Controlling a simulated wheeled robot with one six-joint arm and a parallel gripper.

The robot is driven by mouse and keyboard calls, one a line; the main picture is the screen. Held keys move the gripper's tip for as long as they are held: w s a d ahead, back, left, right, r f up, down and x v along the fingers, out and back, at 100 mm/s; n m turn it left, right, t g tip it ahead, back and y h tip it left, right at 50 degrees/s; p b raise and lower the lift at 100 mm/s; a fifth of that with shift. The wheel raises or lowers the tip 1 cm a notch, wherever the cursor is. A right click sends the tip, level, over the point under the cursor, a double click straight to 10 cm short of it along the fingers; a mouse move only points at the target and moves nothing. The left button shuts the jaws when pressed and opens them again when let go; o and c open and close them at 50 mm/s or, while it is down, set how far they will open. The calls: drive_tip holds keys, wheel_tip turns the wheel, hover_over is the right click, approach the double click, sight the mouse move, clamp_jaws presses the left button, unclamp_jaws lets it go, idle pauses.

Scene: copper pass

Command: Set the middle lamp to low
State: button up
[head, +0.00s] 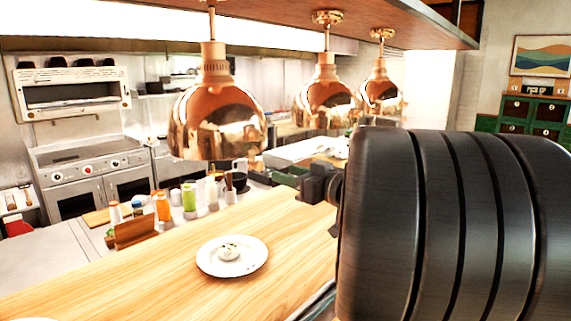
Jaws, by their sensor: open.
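Three copper dome lamps hang in a row from a wooden shelf above the counter. The middle lamp (327,103) hangs between the large near lamp (217,115) at left and the smaller far lamp (380,92) at right. I cannot tell its setting from this view. My gripper (306,188) is a small dark shape, partly hidden behind my large black arm link. It is open and shows nothing held. In the picture it lies below the middle lamp, apart from it, over the wooden counter (180,262).
A white plate (210,262) with a small white item is on the counter. Several bottles (189,196) stand behind it, beside a wooden block (135,231). A stove (90,165) is at back left. My arm hides much of the right side.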

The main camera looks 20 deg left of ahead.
sight(261, 167)
drive_tip(key=p+x, duration=0.1)
drive_tip(key=x, duration=0.9)
drive_tip(key=shift+w+a, duration=0.1)
drive_tip(key=shift+a, duration=0.1)
drive_tip(key=shift+r, duration=0.1)
clamp_jaws()
